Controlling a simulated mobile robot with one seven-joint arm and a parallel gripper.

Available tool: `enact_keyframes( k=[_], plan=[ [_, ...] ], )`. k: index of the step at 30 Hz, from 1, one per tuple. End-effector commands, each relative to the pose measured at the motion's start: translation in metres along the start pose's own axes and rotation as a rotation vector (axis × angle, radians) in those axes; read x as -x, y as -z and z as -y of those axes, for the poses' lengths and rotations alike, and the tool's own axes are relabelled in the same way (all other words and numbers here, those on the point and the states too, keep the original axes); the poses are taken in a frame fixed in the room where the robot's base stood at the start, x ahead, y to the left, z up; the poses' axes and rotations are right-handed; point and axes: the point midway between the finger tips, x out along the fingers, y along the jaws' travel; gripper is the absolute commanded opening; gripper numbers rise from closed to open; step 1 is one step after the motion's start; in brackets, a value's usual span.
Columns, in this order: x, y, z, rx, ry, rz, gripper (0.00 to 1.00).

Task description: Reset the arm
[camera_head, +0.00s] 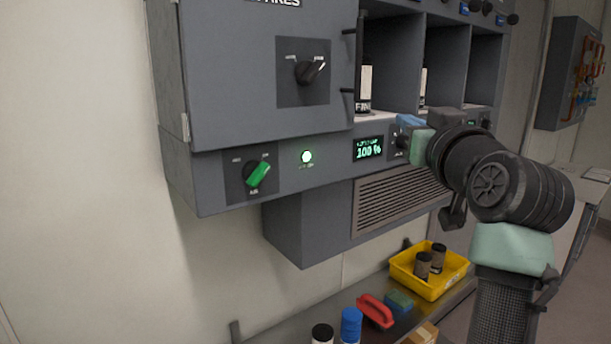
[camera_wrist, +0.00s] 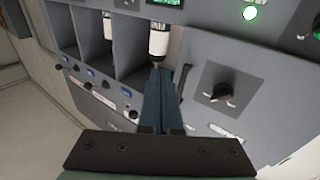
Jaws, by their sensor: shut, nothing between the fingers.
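My arm reaches in from the right in the head view. My gripper (camera_head: 404,121) is in front of the grey cabinet, near the dark knob (camera_head: 401,141) beside the "100 %" display (camera_head: 368,148). Part of the gripper is hidden by my wrist. In the wrist view my gripper (camera_wrist: 160,70) shows its two blue fingers together with nothing between them. Their tips overlap the lower end of a white-labelled dark bottle (camera_wrist: 159,40) in that picture; I cannot tell how far apart they are.
The grey cabinet (camera_head: 240,80) has a closed door with a black knob (camera_head: 310,70), a green knob (camera_head: 258,174) and a lit green lamp (camera_head: 306,157). Below, a bench holds a yellow bin (camera_head: 428,285), a red handle-shaped item (camera_head: 375,311) and bottles (camera_head: 351,325). Open compartments (camera_head: 391,60) are upper right.

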Motion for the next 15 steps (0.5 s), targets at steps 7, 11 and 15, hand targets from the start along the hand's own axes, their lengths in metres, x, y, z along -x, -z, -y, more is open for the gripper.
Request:
enact_keyframes(
  k=[7,11,15],
  plan=[
    [0.068,0.05,0.099,0.04,-0.035,-0.296,0.0],
    [0.126,0.079,0.141,0.03,-0.037,-0.471,0.0],
    [0.186,0.103,0.17,0.007,-0.03,-0.622,0.0]
  ],
)
